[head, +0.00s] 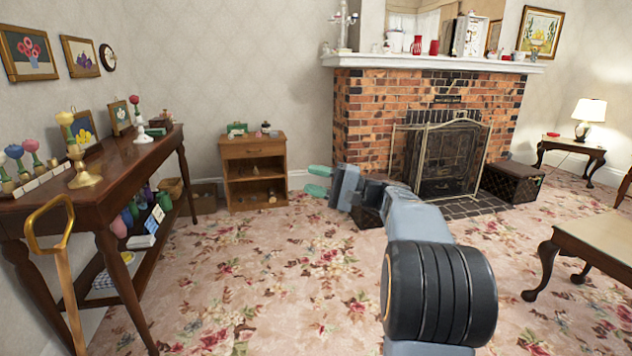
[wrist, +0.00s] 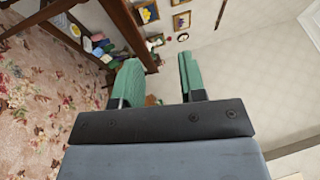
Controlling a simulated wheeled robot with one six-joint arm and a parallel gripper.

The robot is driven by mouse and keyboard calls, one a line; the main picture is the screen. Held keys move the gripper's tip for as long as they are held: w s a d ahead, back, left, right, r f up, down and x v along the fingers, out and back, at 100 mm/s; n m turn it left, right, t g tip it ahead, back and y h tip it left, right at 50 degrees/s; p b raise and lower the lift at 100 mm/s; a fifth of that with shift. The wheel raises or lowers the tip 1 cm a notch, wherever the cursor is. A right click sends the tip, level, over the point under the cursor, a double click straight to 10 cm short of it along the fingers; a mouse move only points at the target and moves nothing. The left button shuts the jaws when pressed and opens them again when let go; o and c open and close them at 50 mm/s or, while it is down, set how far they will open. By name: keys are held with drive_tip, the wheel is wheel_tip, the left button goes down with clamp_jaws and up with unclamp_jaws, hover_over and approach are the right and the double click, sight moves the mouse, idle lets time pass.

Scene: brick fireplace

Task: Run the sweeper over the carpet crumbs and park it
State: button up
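A yellow loop handle (head: 50,222) on a long wooden shaft (head: 70,305) stands upright at the left edge of the head view, in front of the dark side table. It looks like the sweeper's handle; its lower end is out of frame. The floral carpet (head: 280,300) covers the floor, and I cannot pick out crumbs in its pattern. My gripper (head: 317,181) is out ahead near the middle, well right of the handle. Its green fingers are apart with nothing between them, as the wrist view (wrist: 160,85) also shows.
A dark side table (head: 125,155) with flowers and candlesticks runs along the left wall. A small wooden cabinet (head: 254,148) stands at the back. A brick fireplace (head: 365,110) with a screen is ahead. A low table (head: 605,235) stands at right. Open carpet lies between.

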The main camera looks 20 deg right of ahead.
drive_tip(key=shift+c, duration=0.5)
clamp_jaws()
idle(0.5)
drive_tip(key=shift+o, duration=0.5)
unclamp_jaws()
drive_tip(key=shift+d, duration=0.1)
drive_tip(key=p+v, duration=0.3)
drive_tip(key=v, duration=1)
drive_tip(key=shift+s+d, duration=0.2)
drive_tip(key=shift+s, duration=0.05)
